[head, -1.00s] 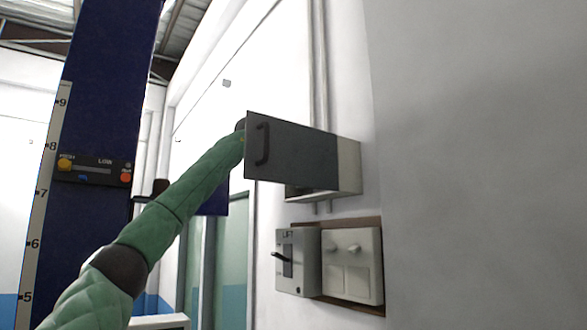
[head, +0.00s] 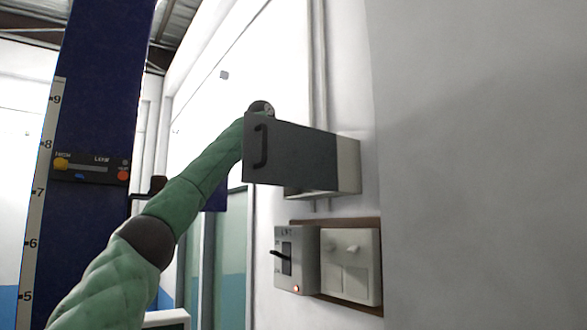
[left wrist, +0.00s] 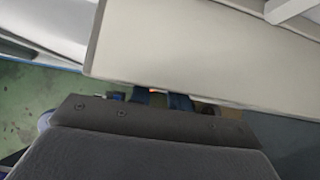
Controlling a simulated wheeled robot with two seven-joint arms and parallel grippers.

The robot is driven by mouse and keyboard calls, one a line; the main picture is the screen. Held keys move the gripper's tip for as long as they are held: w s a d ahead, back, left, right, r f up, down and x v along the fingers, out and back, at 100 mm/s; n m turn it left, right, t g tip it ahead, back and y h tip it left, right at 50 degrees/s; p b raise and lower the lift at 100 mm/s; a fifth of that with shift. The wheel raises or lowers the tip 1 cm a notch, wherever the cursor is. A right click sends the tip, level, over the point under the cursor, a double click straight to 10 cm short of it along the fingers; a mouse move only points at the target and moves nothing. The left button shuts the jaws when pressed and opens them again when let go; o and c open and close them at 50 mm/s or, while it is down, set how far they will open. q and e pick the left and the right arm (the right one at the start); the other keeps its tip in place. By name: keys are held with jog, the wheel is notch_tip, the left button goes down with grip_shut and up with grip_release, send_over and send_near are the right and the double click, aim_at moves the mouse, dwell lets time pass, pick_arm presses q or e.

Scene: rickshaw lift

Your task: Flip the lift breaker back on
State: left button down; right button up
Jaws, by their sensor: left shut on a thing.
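In the head view my left arm reaches up behind a dark grey open door (head: 300,155) with a black handle, on a cream wall box (head: 348,165). The door hides my left gripper. In the left wrist view my left gripper (left wrist: 160,100) shows only as blue finger parts at the edge of a large cream panel (left wrist: 200,50). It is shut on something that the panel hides. I cannot make out a breaker in the box. Below, a grey switch box marked LIFT (head: 306,265) has a black lever (head: 281,255) and a small glowing orange lamp (head: 296,288). My right gripper is not in view.
Next to the LIFT box is a pale double switch plate (head: 349,265). Conduit pipes (head: 318,60) run up the wall. A blue lift column (head: 105,90) with a number scale and a button panel (head: 90,170) stands at left. The wall at right is bare.

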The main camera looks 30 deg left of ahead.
pick_arm(q)
jog(key=shift+r, duration=0.1)
jog(key=c, duration=1.3)
grip_release()
jog(key=shift+a, duration=0.1)
jog(key=shift+s+a+r, duration=0.1)
jog(key=shift+s+r, duration=0.1)
jog(key=shift+b+v, duration=0.95)
jog(key=shift+v, duration=2.6)
